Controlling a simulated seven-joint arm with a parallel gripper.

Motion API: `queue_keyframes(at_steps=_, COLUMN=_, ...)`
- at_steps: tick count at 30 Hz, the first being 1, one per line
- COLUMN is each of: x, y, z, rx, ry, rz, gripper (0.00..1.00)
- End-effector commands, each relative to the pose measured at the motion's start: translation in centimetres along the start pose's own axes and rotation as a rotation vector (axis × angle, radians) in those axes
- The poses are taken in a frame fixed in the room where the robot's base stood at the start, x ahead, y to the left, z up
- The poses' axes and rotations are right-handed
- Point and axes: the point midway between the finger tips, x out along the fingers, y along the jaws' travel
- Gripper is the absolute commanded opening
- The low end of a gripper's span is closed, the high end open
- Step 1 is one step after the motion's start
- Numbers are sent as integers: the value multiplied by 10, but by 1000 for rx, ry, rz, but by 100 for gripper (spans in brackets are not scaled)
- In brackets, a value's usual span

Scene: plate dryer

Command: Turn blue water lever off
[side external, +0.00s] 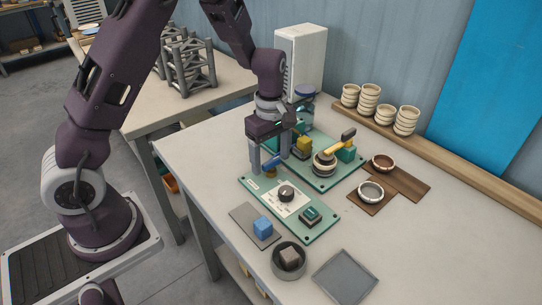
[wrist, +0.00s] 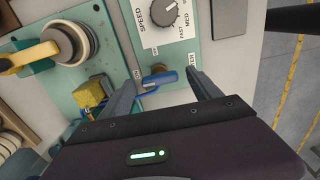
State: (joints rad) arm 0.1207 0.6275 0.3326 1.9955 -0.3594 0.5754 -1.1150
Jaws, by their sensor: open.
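The blue water lever (wrist: 160,79) sits on a brass-coloured fitting at the edge of the green panel (wrist: 130,30). In the wrist view its handle lies crosswise between my fingers, pointing toward the left finger. Small labels flank it, partly hidden. My gripper (wrist: 163,82) is open, with one finger on each side of the lever; I cannot tell whether either finger touches it. In the side view my gripper (side external: 270,158) is low over the panel (side external: 262,181), and the blue lever (side external: 271,164) shows partly between the fingers.
A speed dial (side external: 286,194) and a green switch (side external: 311,215) are on the same panel. A yellow-handled round valve (side external: 326,163) and a yellow block (side external: 304,146) stand behind. A blue cube (side external: 263,226), a round bowl (side external: 288,258) and a grey tray (side external: 345,277) lie in front.

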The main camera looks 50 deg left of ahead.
Motion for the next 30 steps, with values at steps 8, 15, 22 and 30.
queue_keyframes(at_steps=8, x=-1, y=0, z=0, rx=1, ry=0, rz=0, gripper=33)
queue_keyframes(at_steps=15, x=-1, y=0, z=0, rx=5, ry=0, rz=1, gripper=10)
queue_keyframes(at_steps=22, x=-1, y=0, z=0, rx=71, ry=-1, rz=1, gripper=10)
queue_keyframes(at_steps=30, x=-1, y=0, z=0, rx=278, ry=-1, rz=2, gripper=10)
